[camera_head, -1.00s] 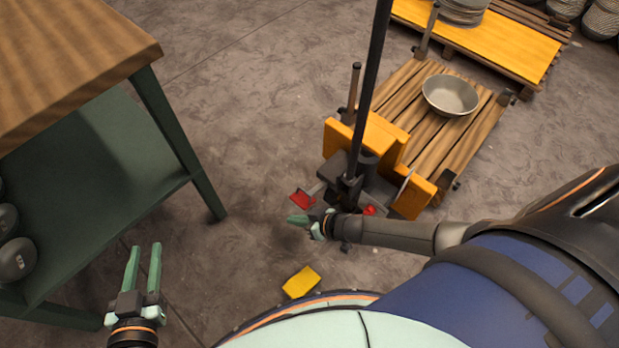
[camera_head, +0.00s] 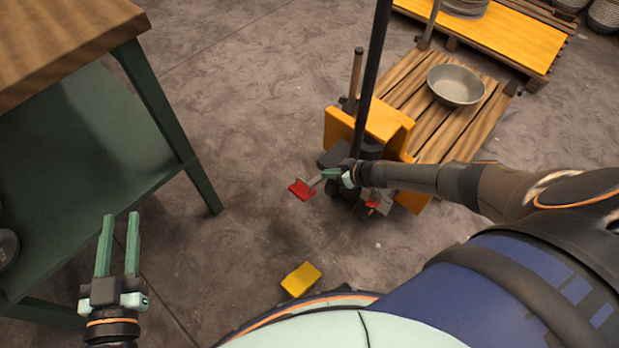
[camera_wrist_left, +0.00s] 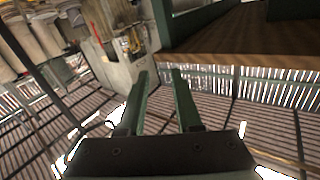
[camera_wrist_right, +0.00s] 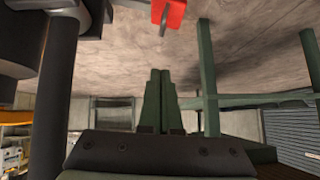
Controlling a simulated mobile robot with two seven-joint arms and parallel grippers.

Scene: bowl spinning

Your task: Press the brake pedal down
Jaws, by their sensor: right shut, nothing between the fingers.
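Two red pedals sit low on the yellow pallet truck in the head view: one at the left (camera_head: 302,190) on a grey lever and one at the right (camera_head: 376,202), partly behind my arm. I cannot tell which is the brake. My right gripper (camera_head: 325,175) is shut and empty, just above and right of the left pedal in the picture; contact cannot be told. In the right wrist view its fingers (camera_wrist_right: 160,75) are together, and a red pedal (camera_wrist_right: 172,12) shows at the top. My left gripper (camera_head: 121,216) is open and empty near the workbench.
The truck's dark handle pole (camera_head: 372,80) rises beside my right gripper. A metal bowl (camera_head: 455,85) rests on a wooden pallet (camera_head: 410,85). A yellow block (camera_head: 301,278) lies on the floor near my base. A green-legged workbench (camera_head: 165,110) stands left; floor between is clear.

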